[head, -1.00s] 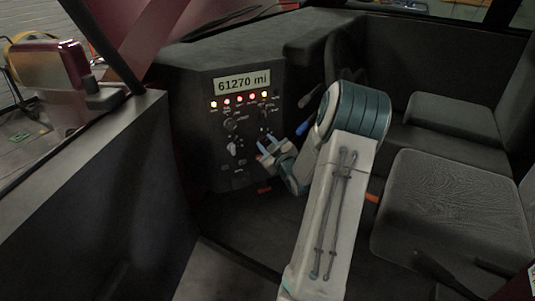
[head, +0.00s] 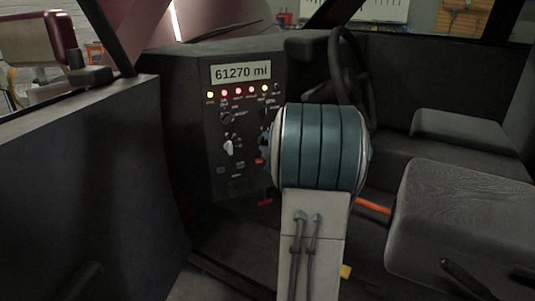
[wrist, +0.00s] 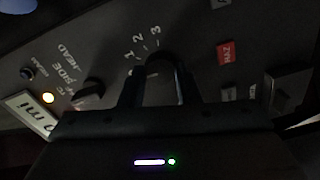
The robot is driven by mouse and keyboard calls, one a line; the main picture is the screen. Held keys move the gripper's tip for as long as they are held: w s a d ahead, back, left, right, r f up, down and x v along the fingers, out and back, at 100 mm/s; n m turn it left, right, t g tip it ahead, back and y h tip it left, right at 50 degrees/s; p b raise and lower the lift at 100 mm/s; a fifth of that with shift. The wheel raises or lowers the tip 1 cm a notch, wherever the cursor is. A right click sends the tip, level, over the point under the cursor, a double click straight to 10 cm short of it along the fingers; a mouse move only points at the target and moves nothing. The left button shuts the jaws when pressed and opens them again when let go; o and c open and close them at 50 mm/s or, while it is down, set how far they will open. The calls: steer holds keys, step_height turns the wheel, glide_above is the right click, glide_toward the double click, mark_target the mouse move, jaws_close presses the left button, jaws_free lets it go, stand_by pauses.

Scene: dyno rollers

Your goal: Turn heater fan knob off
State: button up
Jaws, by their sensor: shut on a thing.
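In the head view my teal and white arm hides most of the gripper and that part of the dashboard (head: 212,165).
A headlight knob (wrist: 90,92) and a red hazard button (wrist: 230,52) flank the grasp in the wrist view. A mileage display (head: 241,73) tops the panel. The steering wheel (head: 345,65) and the seat (head: 455,210) lie to the right.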

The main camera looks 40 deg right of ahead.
steer(key=shift+n+b, duration=0.35)
steer(key=shift+n, duration=0.05)
steer(key=o, duration=1)
steer(key=shift+c, duration=0.2)
steer(key=shift+s, duration=0.1)
steer(key=p+v, duration=0.2)
steer(key=v, duration=1.1)
steer(key=shift+s, duration=0.35)
